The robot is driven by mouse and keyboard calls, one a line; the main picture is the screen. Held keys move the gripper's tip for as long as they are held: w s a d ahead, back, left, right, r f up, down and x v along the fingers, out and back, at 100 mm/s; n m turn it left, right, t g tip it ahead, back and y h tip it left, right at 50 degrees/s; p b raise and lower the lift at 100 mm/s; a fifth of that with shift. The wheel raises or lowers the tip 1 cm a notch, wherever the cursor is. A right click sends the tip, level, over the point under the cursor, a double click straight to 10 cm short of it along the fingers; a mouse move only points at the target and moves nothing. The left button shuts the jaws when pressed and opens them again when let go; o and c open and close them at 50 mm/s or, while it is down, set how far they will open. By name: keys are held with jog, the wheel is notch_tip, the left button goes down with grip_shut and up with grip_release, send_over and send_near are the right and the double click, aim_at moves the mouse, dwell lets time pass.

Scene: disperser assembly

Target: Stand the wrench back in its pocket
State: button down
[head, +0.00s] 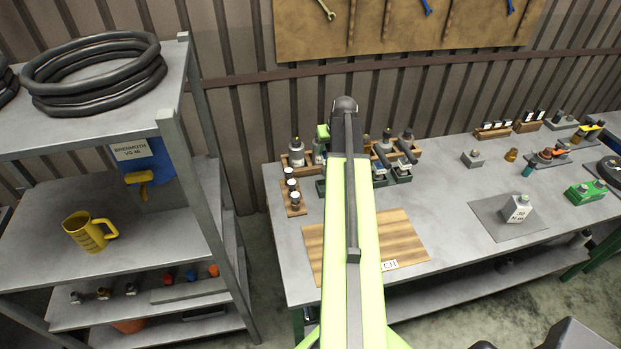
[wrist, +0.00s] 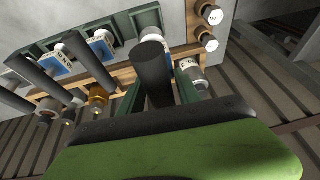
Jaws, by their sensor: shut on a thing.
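The wrench shows in the wrist view as a thick dark cylinder (wrist: 153,72) between the two green fingers of my gripper (wrist: 158,92), which is shut on it. Its far end overlaps the tool rack in the picture; I cannot tell whether it is in a pocket or above one. The dark green rack (wrist: 144,17) has similar dark-handled tools with blue labels standing at the left. In the head view the rack also shows (head: 403,178), right of my arm. My arm hides the gripper and the wrench there.
In the wrist view, bottles stand close by in a wooden holder (wrist: 122,72). In the head view, white-capped jars (head: 294,199) stand left of my arm. A wooden board (head: 400,238) lies bare on the bench. A grey shelf (head: 35,180) stands at the left.

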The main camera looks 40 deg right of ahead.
jog(key=shift+w+d+r, duration=0.1)
jog(key=shift+d, duration=0.05)
jog(key=shift+b, duration=0.3)
jog(key=f+b, duration=0.6)
jog(key=shift+w+f, duration=0.2)
jog(key=shift+f, duration=0.05)
jog(key=shift+s+r, duration=0.1)
notch_tip(320, 180, down, 4)
jog(key=b, duration=0.3)
jog(key=shift+r+b, duration=0.2)
jog(key=shift+b, duration=0.1)
jog(key=shift+f, duration=0.25)
jog(key=c, duration=0.8)
grip_release()
jog(key=shift+r, duration=0.15)
jog(key=shift+c, duration=0.2)
jog(key=shift+r, duration=0.1)
